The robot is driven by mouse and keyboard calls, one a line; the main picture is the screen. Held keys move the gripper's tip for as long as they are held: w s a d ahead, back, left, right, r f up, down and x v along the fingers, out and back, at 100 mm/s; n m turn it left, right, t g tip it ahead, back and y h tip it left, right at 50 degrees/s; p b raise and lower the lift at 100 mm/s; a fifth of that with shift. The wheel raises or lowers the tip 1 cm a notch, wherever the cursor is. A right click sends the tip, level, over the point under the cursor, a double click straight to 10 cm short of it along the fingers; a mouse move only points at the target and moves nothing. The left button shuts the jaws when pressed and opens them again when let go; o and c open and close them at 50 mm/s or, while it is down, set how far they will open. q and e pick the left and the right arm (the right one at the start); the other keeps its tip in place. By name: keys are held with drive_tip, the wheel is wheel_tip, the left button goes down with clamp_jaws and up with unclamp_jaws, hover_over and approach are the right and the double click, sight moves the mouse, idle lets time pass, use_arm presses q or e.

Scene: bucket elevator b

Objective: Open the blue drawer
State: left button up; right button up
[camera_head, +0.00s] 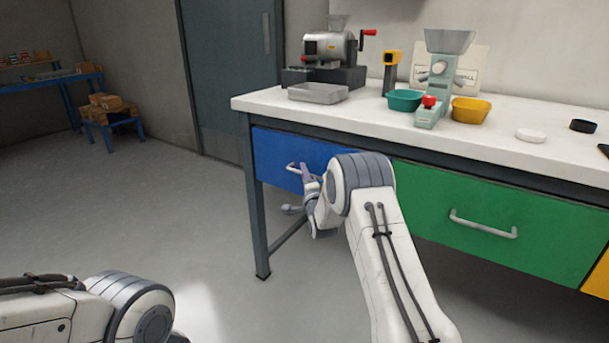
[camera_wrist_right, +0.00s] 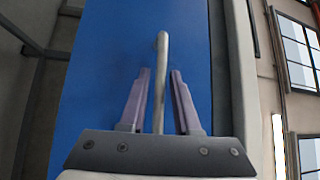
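The blue drawer (camera_head: 275,157) is at the left end of the workbench, its front level with the bench frame, so it looks closed. Its handle (camera_head: 292,168) is a pale bar, partly hidden by my right gripper (camera_head: 306,178). In the right wrist view the drawer front (camera_wrist_right: 110,60) fills the middle, and the handle (camera_wrist_right: 161,75) runs between the two fingers of my right gripper (camera_wrist_right: 161,95). The fingers are apart, with a gap visible on each side of the bar. My left gripper is out of view; only part of my left arm shows at the lower left.
A green drawer (camera_head: 500,222) with its own handle is to the right, behind my right arm. The white benchtop (camera_head: 370,120) holds a grinder (camera_head: 330,48), a grey tray (camera_head: 318,93) and coloured bins. The floor left of the bench is clear.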

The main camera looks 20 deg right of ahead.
clamp_jaws()
idle(1.2)
